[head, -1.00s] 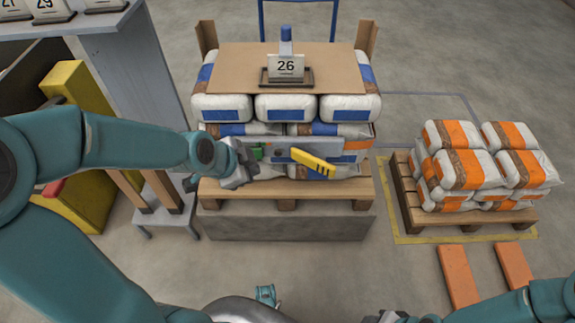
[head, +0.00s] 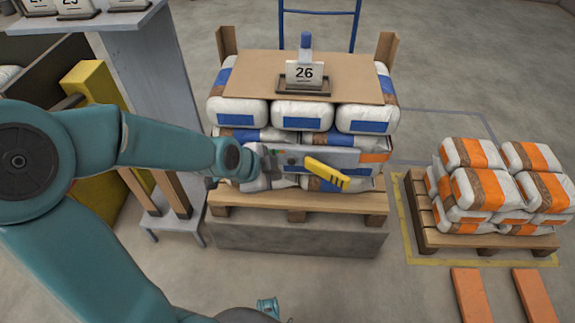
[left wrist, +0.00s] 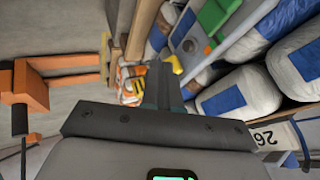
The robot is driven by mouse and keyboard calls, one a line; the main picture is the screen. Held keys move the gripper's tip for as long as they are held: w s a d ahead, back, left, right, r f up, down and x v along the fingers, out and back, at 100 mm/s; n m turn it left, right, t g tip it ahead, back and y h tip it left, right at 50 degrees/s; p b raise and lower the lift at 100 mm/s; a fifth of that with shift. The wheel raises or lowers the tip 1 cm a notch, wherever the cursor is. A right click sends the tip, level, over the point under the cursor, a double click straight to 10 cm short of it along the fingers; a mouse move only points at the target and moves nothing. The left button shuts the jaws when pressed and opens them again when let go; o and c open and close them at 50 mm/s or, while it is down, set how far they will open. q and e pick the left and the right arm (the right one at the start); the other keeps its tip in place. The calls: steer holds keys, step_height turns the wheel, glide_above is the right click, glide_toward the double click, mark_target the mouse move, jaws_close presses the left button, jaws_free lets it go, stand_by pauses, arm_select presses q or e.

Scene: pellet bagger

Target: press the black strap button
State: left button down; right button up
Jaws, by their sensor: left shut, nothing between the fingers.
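My left gripper (head: 272,162) is at the bar's left end, shut and empty. In the left wrist view its shut fingers (left wrist: 163,85) point toward the bar, beside the green part (left wrist: 215,18) and a small dark round spot (left wrist: 188,45). I cannot tell for sure whether this spot is the black strap button, nor whether the fingertips touch anything. My right gripper is out of view.
The bags stand on a wooden pallet (head: 235,197) over a grey base, with a cardboard sheet (head: 250,72) and a "26" sign (head: 305,74) on top. Orange-banded bags (head: 480,195) sit on another pallet at right. A grey post (head: 140,75) and yellow machine (head: 95,85) stand at left.

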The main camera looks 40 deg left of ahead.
mark_target(291, 162)
arm_select(q)
steer(key=w+a+f+b, duration=0.1)
steer(key=w+f, duration=0.5)
steer(key=w, duration=0.2)
steer(key=shift+a+b, duration=0.3)
